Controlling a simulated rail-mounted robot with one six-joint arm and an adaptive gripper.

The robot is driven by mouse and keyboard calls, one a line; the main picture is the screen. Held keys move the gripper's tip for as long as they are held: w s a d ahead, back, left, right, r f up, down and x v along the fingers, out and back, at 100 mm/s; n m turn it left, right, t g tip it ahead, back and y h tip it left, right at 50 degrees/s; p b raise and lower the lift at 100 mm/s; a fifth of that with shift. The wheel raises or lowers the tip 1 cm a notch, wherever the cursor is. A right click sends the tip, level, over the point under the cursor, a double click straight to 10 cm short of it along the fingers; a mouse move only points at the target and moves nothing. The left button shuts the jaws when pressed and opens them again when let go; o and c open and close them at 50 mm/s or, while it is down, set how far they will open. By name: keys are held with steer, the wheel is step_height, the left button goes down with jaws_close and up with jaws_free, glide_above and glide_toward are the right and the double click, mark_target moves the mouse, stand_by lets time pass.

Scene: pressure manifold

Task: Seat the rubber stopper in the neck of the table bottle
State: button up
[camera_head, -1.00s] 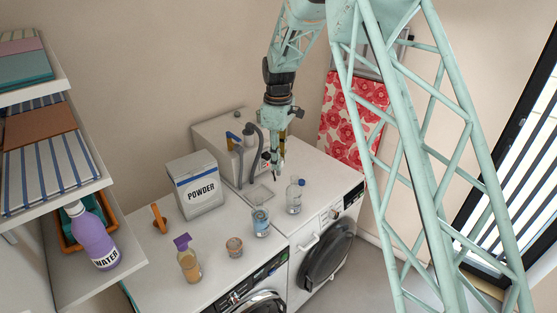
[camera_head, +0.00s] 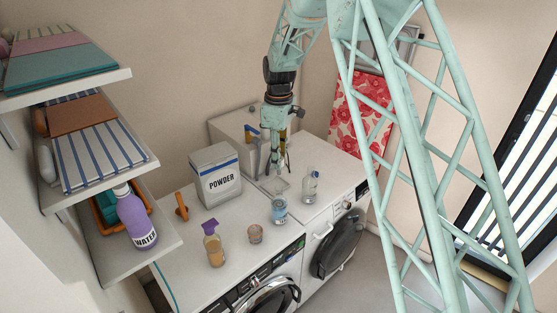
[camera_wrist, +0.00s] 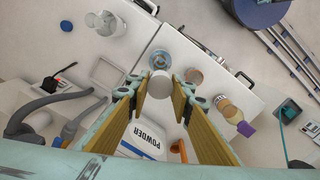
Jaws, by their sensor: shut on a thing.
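My gripper (camera_wrist: 159,88) is shut on a pale round piece (camera_wrist: 160,83), which looks like the rubber stopper, between its yellowish finger pads. In the head view my gripper (camera_head: 284,165) hangs above the worktop. A clear bottle with a blue label (camera_head: 279,210) stands upright below and in front of it. In the wrist view this bottle (camera_wrist: 159,60) lies just beyond the held piece, which hides part of it. Another clear bottle (camera_head: 311,187) with some blue near its top stands to its right. The frames do not settle which is the table bottle.
A powder box (camera_head: 216,176) stands to the left, a small glass (camera_head: 255,234) and a purple-topped bottle (camera_head: 213,245) at the front left. Behind my gripper is a pale box (camera_head: 236,127) with hoses. Shelves (camera_head: 110,255) flank the left side.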

mark_target(279, 174)
steer(key=shift+f, duration=0.1)
stand_by(0.3)
steer(key=shift+f+b, duration=1.65)
steer(key=shift+f, duration=1.1)
steer(key=shift+f+b, duration=1.7)
steer(key=shift+f, duration=1.05)
stand_by(2.1)
